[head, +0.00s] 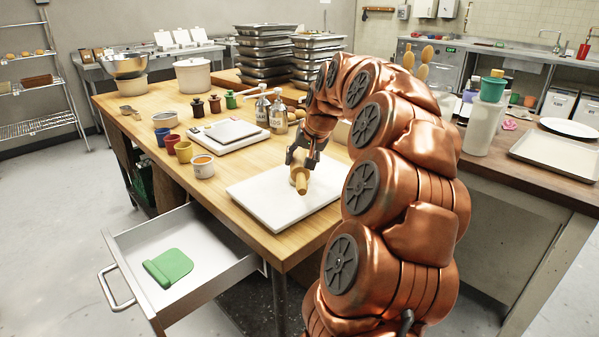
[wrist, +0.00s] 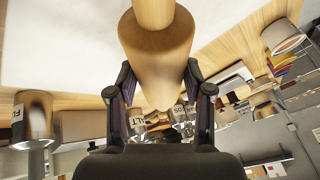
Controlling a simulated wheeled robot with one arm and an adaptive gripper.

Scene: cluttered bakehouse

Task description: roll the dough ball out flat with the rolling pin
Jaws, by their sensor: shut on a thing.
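The wooden rolling pin (head: 302,184) is over the white board (head: 258,208) near the front edge of the wooden table. My gripper (head: 302,155) is shut on the pin. In the wrist view the pin (wrist: 158,50) runs up out of the picture between the two fingers of my gripper (wrist: 159,78). The board's pale surface (wrist: 60,45) shows behind it. I cannot tell whether the pin touches the board. I cannot make out the dough ball apart from the pin and the pale board; it may be hidden.
Cups (head: 183,151), a scale (head: 229,133) and glass bottles (head: 278,112) stand left of and behind the board. Stacked metal pans (head: 265,60) stand at the back.

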